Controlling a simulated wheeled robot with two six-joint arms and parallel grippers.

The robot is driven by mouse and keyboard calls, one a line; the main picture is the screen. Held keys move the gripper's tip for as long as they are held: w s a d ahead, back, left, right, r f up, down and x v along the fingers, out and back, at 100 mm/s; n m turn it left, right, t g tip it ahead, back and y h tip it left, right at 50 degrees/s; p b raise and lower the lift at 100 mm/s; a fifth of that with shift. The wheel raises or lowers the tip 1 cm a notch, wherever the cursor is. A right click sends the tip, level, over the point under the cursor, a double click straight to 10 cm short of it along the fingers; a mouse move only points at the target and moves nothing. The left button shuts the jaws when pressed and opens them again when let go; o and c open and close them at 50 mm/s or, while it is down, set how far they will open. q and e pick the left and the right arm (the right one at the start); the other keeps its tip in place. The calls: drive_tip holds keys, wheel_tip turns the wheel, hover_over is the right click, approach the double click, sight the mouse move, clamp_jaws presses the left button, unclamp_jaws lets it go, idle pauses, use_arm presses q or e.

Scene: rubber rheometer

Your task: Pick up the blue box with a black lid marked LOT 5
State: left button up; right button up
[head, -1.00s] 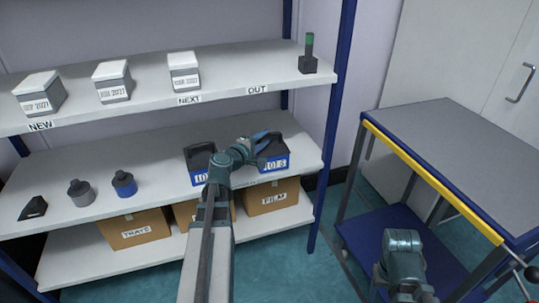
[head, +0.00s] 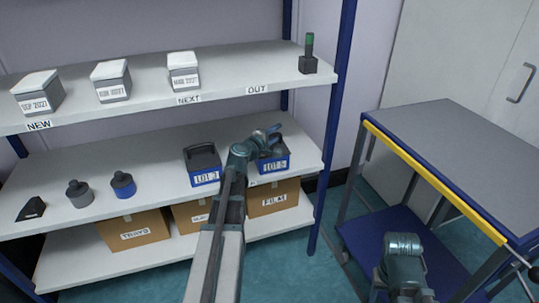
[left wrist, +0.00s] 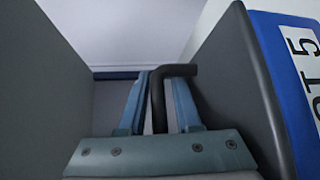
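The LOT 5 box (head: 274,163) is blue with a dark lid and stands on the middle shelf's right part. Its blue, white-labelled side (left wrist: 300,75) also shows at the right of the left wrist view. My left gripper (head: 275,137) is over its lid and hides part of it. In the left wrist view, the fingers (left wrist: 160,85) are apart, with a dark handle bar (left wrist: 158,100) between them. Whether they touch the bar is unclear. The box rests on the shelf. My right arm shows at the lower right; its fingers are not visible.
A similar LOT 3 box (head: 204,168) stands close at the left. Above is a shelf (head: 225,91) with several pale boxes and a green-topped item (head: 308,55). Cardboard boxes (head: 272,200) are below. A cart (head: 455,150) stands at the right.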

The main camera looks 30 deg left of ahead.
use_arm(q)
drive_tip(key=shift+s, duration=0.1)
clamp_jaws()
idle(1.2)
